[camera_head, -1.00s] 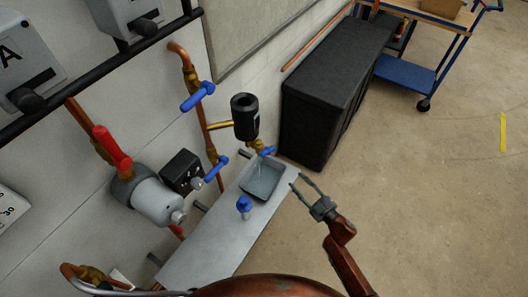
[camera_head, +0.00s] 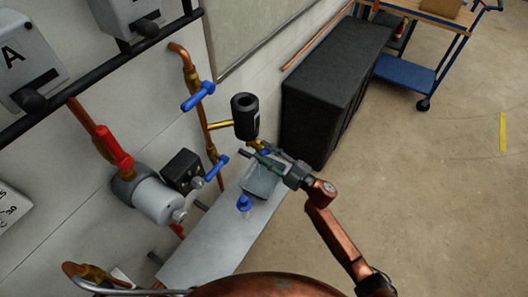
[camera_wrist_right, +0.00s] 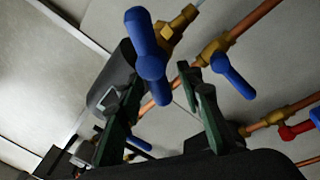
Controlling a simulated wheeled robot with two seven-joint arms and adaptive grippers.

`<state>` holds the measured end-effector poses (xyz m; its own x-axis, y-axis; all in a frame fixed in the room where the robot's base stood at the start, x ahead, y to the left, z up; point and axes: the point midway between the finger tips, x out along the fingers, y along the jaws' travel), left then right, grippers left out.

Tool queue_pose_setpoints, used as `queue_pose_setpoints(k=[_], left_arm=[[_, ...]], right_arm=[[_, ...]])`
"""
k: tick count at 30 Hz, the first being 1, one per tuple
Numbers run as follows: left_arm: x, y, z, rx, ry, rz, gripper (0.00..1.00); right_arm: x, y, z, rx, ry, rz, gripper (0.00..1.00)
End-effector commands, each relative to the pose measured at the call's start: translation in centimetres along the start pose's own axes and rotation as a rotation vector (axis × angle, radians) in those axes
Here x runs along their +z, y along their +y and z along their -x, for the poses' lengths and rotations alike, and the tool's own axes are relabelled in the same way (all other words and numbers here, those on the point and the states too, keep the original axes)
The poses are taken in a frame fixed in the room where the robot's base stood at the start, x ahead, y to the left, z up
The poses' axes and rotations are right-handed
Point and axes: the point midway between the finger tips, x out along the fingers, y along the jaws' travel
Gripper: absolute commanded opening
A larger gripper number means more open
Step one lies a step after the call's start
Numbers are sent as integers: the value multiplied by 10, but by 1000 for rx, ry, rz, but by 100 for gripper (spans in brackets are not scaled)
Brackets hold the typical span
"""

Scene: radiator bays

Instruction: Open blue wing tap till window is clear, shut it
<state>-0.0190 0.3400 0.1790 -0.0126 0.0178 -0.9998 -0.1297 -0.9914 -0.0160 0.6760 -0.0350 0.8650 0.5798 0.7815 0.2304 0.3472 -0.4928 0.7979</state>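The blue wing tap (camera_wrist_right: 148,55) with its brass body is large in the right wrist view, just ahead of my fingers. In the head view it is mostly hidden behind my right gripper (camera_head: 253,152), below the black cylinder (camera_head: 245,117). My right gripper is open; in the wrist view its two dark green fingers (camera_wrist_right: 160,78) stand apart, one on each side below the tap's wings, with no clear contact. The window's state cannot be made out. The grey tray (camera_head: 262,184) under the tap is partly covered by the gripper. My left gripper is not in view.
Other blue-handled valves (camera_head: 198,96) sit on the copper pipes to the left. A blue-topped bottle or knob (camera_head: 244,203) stands on the grey shelf (camera_head: 215,240). A red-handled valve (camera_head: 113,147) and a black bin (camera_head: 330,95) are nearby.

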Motion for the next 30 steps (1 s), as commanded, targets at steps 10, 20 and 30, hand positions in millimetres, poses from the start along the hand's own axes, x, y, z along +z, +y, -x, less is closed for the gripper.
queue_pose_setpoints(k=[10,20,30], left_arm=[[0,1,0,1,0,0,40],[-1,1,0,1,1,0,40],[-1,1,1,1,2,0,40]], right_arm=[[0,0,-2,0,-1,1,29],[0,0,-1,0,-1,1,6],[0,0,-1,0,-2,-3,0]])
